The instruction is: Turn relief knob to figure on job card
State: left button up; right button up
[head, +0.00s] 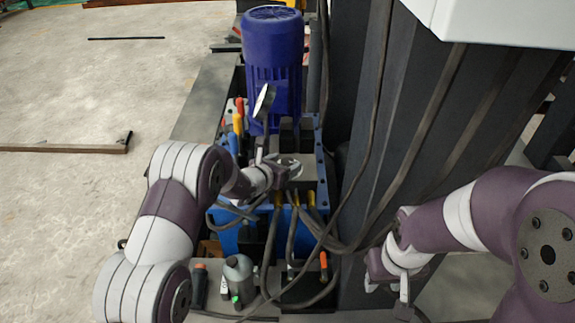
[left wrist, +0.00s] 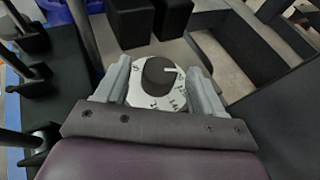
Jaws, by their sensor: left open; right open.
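The relief knob (left wrist: 158,76) is a dark round knob with a white pointer line, set on a pale dial plate (left wrist: 138,97) with printed figures. In the left wrist view the pointer aims to the right. My left gripper (left wrist: 160,78) is open, with one finger on each side of the dial; I cannot tell whether it touches the knob. In the head view my left gripper (head: 288,168) is at the valve block on top of the blue hydraulic unit (head: 228,240). My right gripper (head: 388,282) is open and empty at the lower right. I cannot make out a job card.
Dark hoses (head: 345,205) hang to the right beside a dark column. A grey bottle (head: 238,275) stands in front of the unit. Open floor lies left.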

pick_arm(q)
jog(key=shift+x, duration=1.15)
jog(key=c, duration=1)
jog(key=shift+o, duration=0.2)
jog(key=shift+r+m+g+h+p, duration=0.25)
jog(key=shift+m+g+h+p, duration=0.3)
jog(key=shift+m+h, duration=0.6)
jog(key=shift+f+m+g+h, duration=0.15)
jog(key=shift+m+g+h, duration=0.3)
jog(key=shift+m+g, duration=0.1)
jog(key=o, duration=1)
jog(key=shift+c, duration=0.2)
